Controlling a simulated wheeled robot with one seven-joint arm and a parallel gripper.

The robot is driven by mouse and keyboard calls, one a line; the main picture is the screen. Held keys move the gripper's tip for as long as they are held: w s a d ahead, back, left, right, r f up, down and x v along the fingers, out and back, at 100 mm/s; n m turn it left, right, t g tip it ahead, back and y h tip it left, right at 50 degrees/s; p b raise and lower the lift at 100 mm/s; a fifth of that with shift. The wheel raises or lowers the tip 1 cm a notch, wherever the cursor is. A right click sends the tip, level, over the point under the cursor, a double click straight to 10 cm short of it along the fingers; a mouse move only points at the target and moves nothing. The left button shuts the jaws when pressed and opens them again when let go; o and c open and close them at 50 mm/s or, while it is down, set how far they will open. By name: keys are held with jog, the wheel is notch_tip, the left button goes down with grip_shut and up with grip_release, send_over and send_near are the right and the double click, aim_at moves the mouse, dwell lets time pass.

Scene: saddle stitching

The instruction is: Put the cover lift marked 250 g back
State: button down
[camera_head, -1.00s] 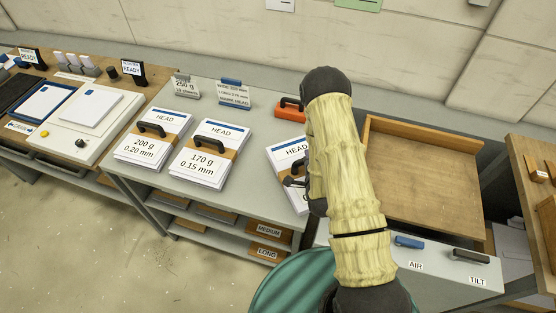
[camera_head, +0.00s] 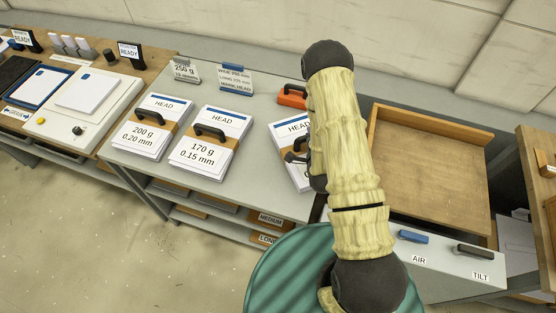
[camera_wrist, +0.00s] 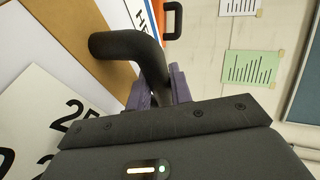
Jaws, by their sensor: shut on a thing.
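The held cover lift is a white stack (camera_head: 284,132) with a brown band, headed HEAD, partly hidden behind my arm in the head view. In the wrist view its black handle (camera_wrist: 125,46) is close up, and a white face (camera_wrist: 50,115) shows a cut-off number beginning 25. My gripper (camera_wrist: 160,88) is shut on that handle. The gap between the stack and the grey table top (camera_head: 255,155) cannot be judged. A small stand marked 250 g (camera_head: 184,71) is at the table's back left.
Lifts marked 200 g (camera_head: 148,128) and 170 g (camera_head: 210,142) stand to the left. An orange block with a black handle (camera_head: 291,97) is behind the held stack. An empty wooden tray (camera_head: 430,170) is right of my arm, above the AIR and TILT panel (camera_head: 450,267).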

jog(key=shift+w+r+h+b, duration=0.2)
jog(key=shift+w+h+b, duration=0.1)
jog(key=shift+w+b, duration=0.2)
jog(key=w+r+m+h+b, duration=0.1)
jog(key=w+a+r+m+h+b, duration=0.1)
jog(key=b, duration=0.1)
jog(key=w+r+m+h+b, duration=0.1)
jog(key=b, duration=0.1)
jog(key=shift+w+a+r, duration=0.2)
jog(key=shift+w+a, duration=0.05)
jog(key=shift+w, duration=0.1)
jog(key=s+a+r+m+g+h+b, duration=0.2)
jog(key=s+a+m+g+h+b, duration=0.1)
jog(key=s+a+m+h+b, duration=0.2)
jog(key=a+b, duration=0.2)
jog(key=a, duration=0.2)
jog(key=shift+a+r+h+b, duration=0.15)
jog(key=shift+r+h+b, duration=0.1)
jog(key=shift+h+b, duration=0.15)
jog(key=shift+s+f, duration=0.1)
send_over(284, 142)
jog(key=s+a, duration=0.2)
jog(key=shift+s+a+f+p, duration=0.1)
jog(key=shift+f+p, duration=0.15)
jog(key=shift+f, duration=1.2)
jog(key=shift+s+f+p, duration=0.1)
jog(key=shift+f+p, duration=0.1)
jog(key=shift+f, duration=1.2)
jog(key=shift+f+p, duration=0.4)
jog(key=shift+f, duration=1.65)
